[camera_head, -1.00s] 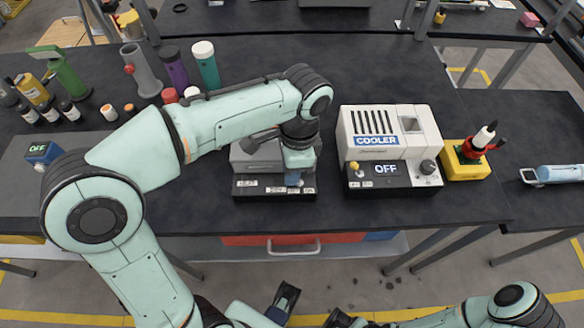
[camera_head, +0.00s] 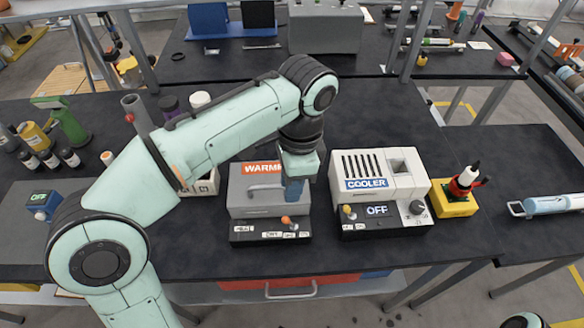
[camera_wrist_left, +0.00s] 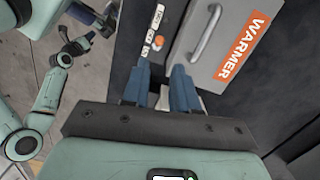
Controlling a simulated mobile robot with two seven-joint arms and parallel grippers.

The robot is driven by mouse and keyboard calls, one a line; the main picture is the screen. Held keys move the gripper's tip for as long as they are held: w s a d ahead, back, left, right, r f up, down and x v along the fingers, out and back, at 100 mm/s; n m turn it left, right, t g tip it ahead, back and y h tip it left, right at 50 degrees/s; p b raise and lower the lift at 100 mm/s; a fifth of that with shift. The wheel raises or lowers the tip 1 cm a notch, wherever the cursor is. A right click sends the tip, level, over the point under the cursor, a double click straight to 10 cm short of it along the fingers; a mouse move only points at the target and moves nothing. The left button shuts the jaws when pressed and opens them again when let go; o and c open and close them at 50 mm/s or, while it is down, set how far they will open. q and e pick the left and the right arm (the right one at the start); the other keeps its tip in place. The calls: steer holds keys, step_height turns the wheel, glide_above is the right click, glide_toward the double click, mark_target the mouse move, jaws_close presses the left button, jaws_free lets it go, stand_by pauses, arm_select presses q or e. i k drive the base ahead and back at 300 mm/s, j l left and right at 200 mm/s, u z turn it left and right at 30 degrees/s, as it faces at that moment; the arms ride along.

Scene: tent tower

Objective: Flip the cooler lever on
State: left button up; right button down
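The cooler (camera_head: 408,183) is a white box with a blue label on the table, right of the grey warmer (camera_head: 248,203). Its display (camera_head: 377,210) reads OFF. Its yellow-knobbed lever (camera_head: 348,212) stands at the left end of the dark front panel. My left gripper (camera_head: 293,192) is in front of the warmer's right part, left of the cooler and apart from its lever. In the left wrist view its two blue fingers (camera_wrist_left: 163,88) are spread with a gap between them, and the warmer (camera_wrist_left: 205,50) lies beyond. My right gripper cannot be made out clearly.
An orange-knobbed lever (camera_head: 287,222) on the warmer's panel is just below my left gripper. A yellow block with a red holder (camera_head: 457,205) stands right of the cooler. Bottles (camera_head: 42,140) crowd the left. The table before the cooler is clear.

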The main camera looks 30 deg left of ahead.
mark_target(346, 209)
steer(key=k, duration=1)
